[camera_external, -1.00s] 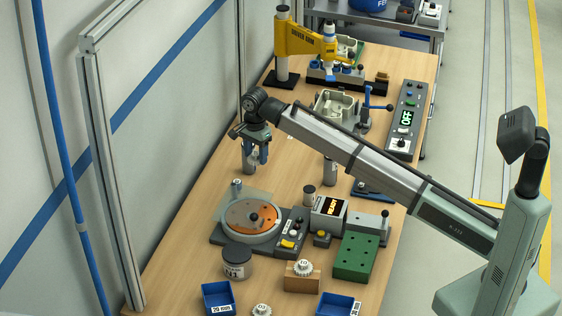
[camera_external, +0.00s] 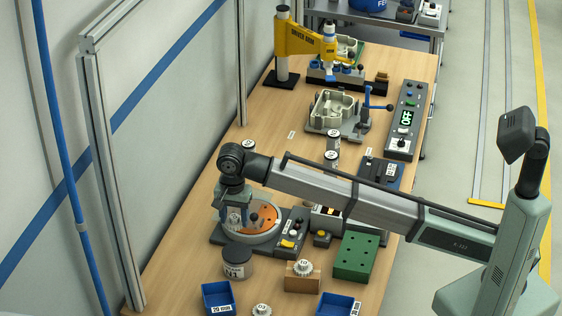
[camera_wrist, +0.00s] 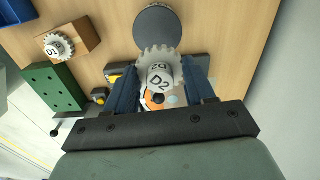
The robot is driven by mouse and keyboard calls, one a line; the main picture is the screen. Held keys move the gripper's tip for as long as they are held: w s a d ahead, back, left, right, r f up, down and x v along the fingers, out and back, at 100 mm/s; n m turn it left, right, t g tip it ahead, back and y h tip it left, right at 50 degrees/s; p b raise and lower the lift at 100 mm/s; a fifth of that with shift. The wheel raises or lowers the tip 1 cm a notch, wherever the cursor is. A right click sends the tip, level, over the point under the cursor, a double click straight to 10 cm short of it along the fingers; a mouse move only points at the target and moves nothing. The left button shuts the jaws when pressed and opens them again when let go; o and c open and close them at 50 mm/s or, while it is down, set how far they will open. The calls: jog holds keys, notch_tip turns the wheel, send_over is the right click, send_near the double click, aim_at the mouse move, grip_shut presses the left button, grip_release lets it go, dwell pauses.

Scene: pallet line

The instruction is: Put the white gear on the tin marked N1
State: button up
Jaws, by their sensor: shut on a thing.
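My gripper (camera_wrist: 160,78) is shut on a pale, toothed gear (camera_wrist: 149,58) whose hub is marked D2. One blue finger is on each side of the hub. In the external view my gripper (camera_external: 235,222) is over the round fixture, and the gear there is largely hidden by the fingers.
The fixture with its orange disc (camera_external: 268,216) is beneath my gripper. A gear marked D1 (camera_wrist: 57,46) sits on a wooden block (camera_external: 302,283). A green block (camera_external: 356,256), two blue bins (camera_external: 217,299) and another gear (camera_external: 261,311) stand nearby. Bare bench lies left of the tin.

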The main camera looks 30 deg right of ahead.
aim_at(237, 252)
jog(key=shift+s+a, duration=0.15)
jog(key=shift+s, duration=0.25)
jog(key=shift+s+f, duration=0.1)
jog(key=shift+f, duration=0.1)
jog(key=shift+a+f, duration=0.1)
jog(key=shift+f, duration=4.6)
jog(key=shift+f, duration=0.1)
jog(key=o, duration=1)
notch_tip(237, 252, up, 12)
jog(key=shift+r, duration=0.1)
